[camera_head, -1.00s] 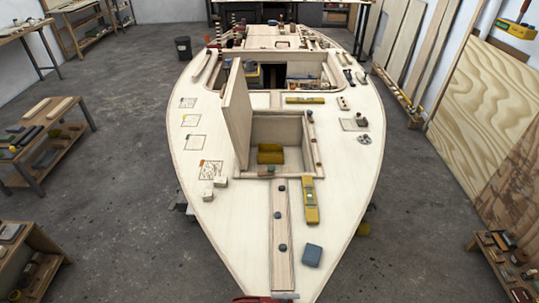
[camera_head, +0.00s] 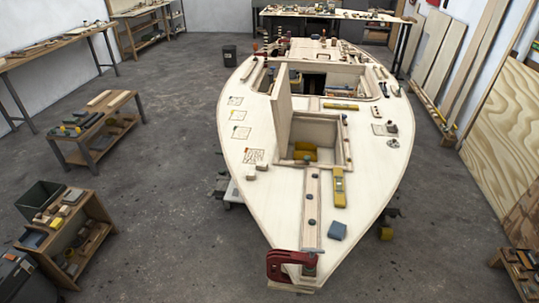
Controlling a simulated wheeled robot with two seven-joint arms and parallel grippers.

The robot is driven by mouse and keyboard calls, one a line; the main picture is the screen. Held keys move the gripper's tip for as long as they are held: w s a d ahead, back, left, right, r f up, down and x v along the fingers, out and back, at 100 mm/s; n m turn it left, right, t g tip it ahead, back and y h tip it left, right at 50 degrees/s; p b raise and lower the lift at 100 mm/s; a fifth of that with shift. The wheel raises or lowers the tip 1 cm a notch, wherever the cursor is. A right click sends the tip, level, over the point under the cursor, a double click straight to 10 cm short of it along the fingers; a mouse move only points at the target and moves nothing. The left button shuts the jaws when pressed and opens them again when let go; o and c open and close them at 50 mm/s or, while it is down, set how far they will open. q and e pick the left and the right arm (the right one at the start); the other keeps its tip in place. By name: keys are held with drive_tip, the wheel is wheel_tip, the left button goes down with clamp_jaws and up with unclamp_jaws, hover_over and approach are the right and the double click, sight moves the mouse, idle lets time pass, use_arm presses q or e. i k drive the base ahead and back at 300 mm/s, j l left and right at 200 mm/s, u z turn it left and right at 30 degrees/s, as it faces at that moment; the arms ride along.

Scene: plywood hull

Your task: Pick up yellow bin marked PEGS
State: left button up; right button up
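A yellow bin (camera_head: 304,149) sits down inside the open hatch (camera_head: 347,152) in the hull's deck. It is small in the picture, and I cannot read any marking on it. The raised hatch lid (camera_head: 284,112) stands upright along the left side of the opening and hides part of the inside. Neither of my grippers is in view.
A red clamp (camera_head: 280,265) grips the bow tip. Low shelves (camera_head: 85,225) stand at left. The grey floor (camera_head: 170,140) between the shelves and hull is clear.

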sight(302, 149)
drive_tip(key=i+l+u, duration=0.15)
drive_tip(key=l+u, duration=0.2)
drive_tip(key=i+l+u, duration=0.15)
drive_tip(key=l+u, duration=0.2)
drive_tip(key=i+l+u, duration=0.1)
drive_tip(key=l+u, duration=0.3)
drive_tip(key=i+l, duration=0.1)
drive_tip(key=l, duration=0.55)
drive_tip(key=i+l, duration=0.1)
drive_tip(key=l, duration=1.15)
drive_tip(key=i+l, duration=0.15)
drive_tip(key=l, duration=0.45)
drive_tip(key=i+l, duration=0.1)
drive_tip(key=l, duration=0.55)
